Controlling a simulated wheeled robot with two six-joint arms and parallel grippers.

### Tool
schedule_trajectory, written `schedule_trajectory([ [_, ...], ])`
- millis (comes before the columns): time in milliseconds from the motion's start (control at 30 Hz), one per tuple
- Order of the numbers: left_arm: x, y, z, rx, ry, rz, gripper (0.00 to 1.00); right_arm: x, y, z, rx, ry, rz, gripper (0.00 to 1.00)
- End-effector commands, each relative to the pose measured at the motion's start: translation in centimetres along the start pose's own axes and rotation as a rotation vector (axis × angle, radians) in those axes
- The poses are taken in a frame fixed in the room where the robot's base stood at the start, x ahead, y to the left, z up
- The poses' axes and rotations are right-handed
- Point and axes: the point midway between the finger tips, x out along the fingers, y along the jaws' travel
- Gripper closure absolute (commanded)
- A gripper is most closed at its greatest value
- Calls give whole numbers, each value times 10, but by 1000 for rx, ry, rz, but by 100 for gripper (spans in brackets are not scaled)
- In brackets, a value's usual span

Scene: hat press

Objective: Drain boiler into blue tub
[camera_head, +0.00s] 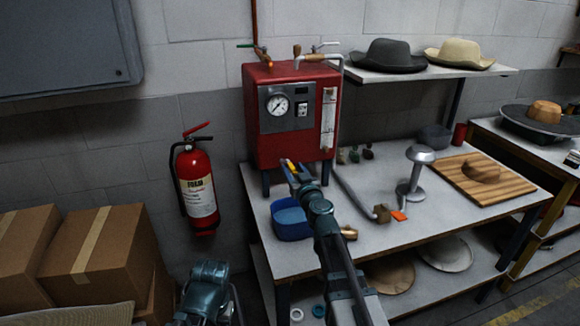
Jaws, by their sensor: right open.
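The red boiler (265,148) stands on short dark legs at the back left of the workbench, with a round gauge, a switch and a sight glass on its front. The blue tub (291,232) sits on the bench below the boiler's front, partly hidden by my right arm. My right gripper (290,169) is open at the boiler's lower front edge, above the tub. A small yellow piece (291,165) shows at its fingertips; I cannot tell whether they touch it. A dark teal part of my left arm shows at the bottom, but its fingers do not.
A fire extinguisher (196,184) hangs on the wall left of the bench. Cardboard boxes (108,250) are stacked at the left. A metal stand (413,175), a pipe and a wooden board (500,190) occupy the bench's right side. Hats (388,56) sit on the shelf above.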

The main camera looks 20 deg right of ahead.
Motion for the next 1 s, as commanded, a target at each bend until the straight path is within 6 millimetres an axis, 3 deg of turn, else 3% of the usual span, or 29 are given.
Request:
schedule_trajectory([
  [100, 0, 0, 0, 0, 0, 0, 63, 12, 1, 0, 0, 0, 1, 48],
  [400, 0, 0, 0, 0, 0, 0, 63, 13, 0, 0, 0, 0, 1, 48],
  [700, 0, 0, 0, 0, 0, 0, 63, 13, 0, 0, 0, 0, 1, 100],
  [1000, 0, 0, 0, 0, 0, 0, 63, 13, 0, 0, 0, 0, 1, 100],
])
